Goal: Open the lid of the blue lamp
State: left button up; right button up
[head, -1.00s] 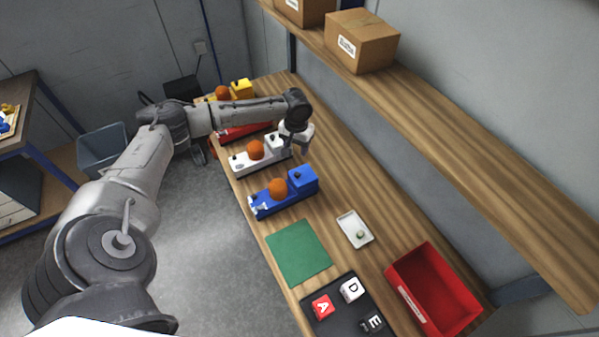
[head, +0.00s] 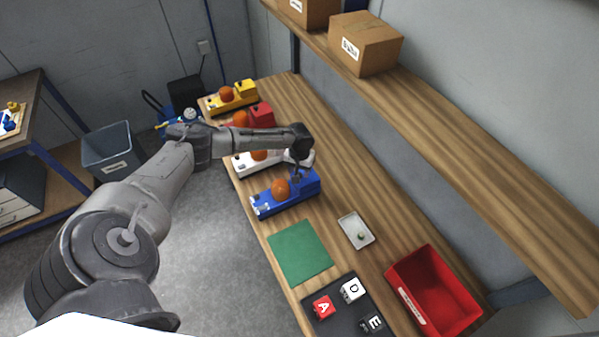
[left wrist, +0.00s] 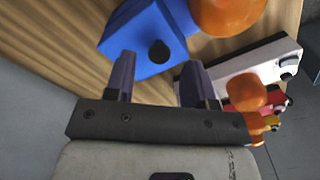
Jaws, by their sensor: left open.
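The blue lamp (head: 291,201) sits on the wooden table, with an orange ball-shaped dome (head: 281,188) on its middle and a raised blue box end at the right. In the left wrist view that blue box end (left wrist: 135,30) has a dark round knob (left wrist: 158,52) on its face, and the orange dome (left wrist: 225,12) is beside it. My left gripper (head: 297,176) is over the box end; in the left wrist view its two fingers (left wrist: 158,80) are apart, on either side of the knob's line and short of it, with nothing between them. My right gripper is not in view.
A white lamp (head: 243,166), a red lamp (head: 262,112) and a yellow lamp (head: 247,93) stand in a row behind. A green mat (head: 300,252), a small white tray (head: 347,240), a letter-block tray (head: 318,326) and a red bin (head: 393,272) lie nearer. A shelf (head: 450,150) overhangs the right side.

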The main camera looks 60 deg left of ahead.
pick_arm(q)
jog(key=shift+f, duration=1.05)
grip_shut()
